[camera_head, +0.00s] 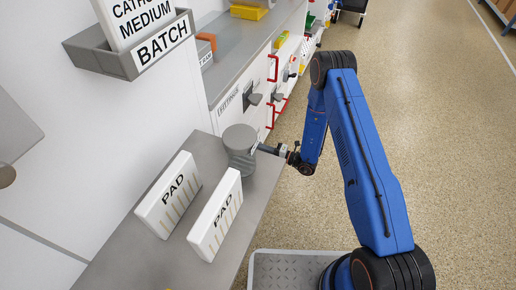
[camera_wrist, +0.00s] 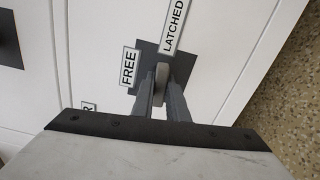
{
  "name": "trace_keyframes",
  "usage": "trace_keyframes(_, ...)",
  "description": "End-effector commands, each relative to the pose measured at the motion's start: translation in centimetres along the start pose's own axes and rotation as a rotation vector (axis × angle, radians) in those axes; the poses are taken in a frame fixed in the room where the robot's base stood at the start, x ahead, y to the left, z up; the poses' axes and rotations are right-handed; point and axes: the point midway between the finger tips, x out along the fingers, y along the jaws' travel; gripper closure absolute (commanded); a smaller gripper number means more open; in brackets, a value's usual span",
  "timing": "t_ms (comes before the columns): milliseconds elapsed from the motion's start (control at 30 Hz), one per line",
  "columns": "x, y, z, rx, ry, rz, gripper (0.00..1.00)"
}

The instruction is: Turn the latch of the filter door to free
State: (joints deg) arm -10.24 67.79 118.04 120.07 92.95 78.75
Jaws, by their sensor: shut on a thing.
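The latch (camera_wrist: 161,76) is a small grey lever on a dark square plate on a white door (camera_wrist: 98,30) in the wrist view. A FREE label (camera_wrist: 128,67) is left of the plate and a LATCHED label (camera_wrist: 174,25) is above it. My gripper (camera_wrist: 162,86) has its two dark fingers closed on either side of the latch lever. I cannot tell exactly which label the lever points to. In the head view my gripper is partly hidden near the bench's right edge, and the latch cannot be made out there.
A grey cylinder (camera_head: 240,150) stands on the bench (camera_head: 182,255) close to my wrist. Two white PAD blocks (camera_head: 168,196) (camera_head: 215,216) are beside it. Cabinets with red handles (camera_head: 273,68) line the wall beyond. The speckled floor (camera_head: 455,130) on the right is clear.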

Motion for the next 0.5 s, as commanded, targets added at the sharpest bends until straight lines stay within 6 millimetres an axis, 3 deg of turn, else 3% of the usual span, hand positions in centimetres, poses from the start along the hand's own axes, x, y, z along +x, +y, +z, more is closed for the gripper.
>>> trace_keyframes(500,-0.06,-0.08,-0.01,-0.456,0.0,-0.001,1.0)
